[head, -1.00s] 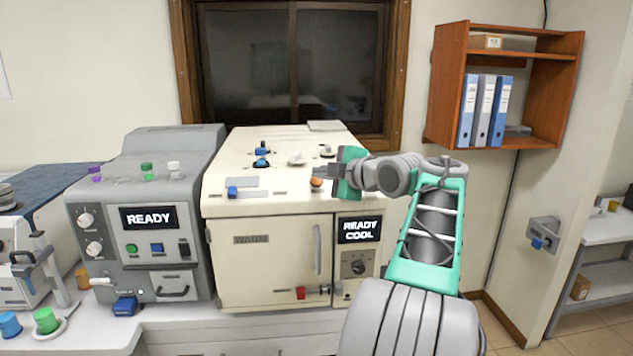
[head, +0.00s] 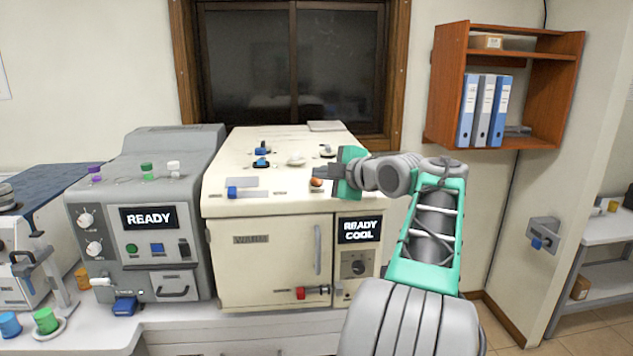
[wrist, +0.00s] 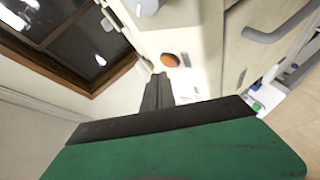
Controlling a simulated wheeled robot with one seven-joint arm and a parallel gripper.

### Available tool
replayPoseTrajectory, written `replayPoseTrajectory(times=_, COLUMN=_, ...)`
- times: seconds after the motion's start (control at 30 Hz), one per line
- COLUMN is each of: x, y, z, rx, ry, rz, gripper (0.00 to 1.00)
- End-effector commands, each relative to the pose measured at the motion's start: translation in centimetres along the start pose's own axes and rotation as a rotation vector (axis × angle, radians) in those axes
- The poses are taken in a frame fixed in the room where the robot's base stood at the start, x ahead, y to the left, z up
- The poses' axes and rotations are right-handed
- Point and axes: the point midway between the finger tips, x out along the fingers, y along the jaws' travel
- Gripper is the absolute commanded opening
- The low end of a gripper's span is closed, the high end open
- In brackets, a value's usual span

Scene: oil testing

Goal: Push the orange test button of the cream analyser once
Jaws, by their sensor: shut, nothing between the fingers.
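The cream analyser (head: 270,265) stands in the middle of the bench. Its display reads "READY COOL". The orange test button (head: 316,183) is on its sloped upper front, near the right edge. It also shows in the wrist view (wrist: 170,60) as an orange disc on the cream panel. My gripper (head: 317,171) is shut and empty, with its dark fingertips just above the button in the head view. In the wrist view the fingertips (wrist: 158,78) lie just below and left of the button. I cannot tell whether they touch the panel; the button face is uncovered.
A blue slider (head: 232,192) and several knobs, including a white knob (head: 296,160), sit on the analyser's top. A grey machine (head: 140,225) reading "READY" stands close on the left. A window (head: 290,60) is behind, and a wooden shelf (head: 450,90) hangs at the right.

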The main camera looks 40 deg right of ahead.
Motion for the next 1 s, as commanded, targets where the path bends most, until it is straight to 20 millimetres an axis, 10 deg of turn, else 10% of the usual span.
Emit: replayPoseTrajectory(times=1.0, x=0.77, y=-0.59, z=0.56, rx=0.000, ry=0.000, rz=0.000, gripper=0.00)
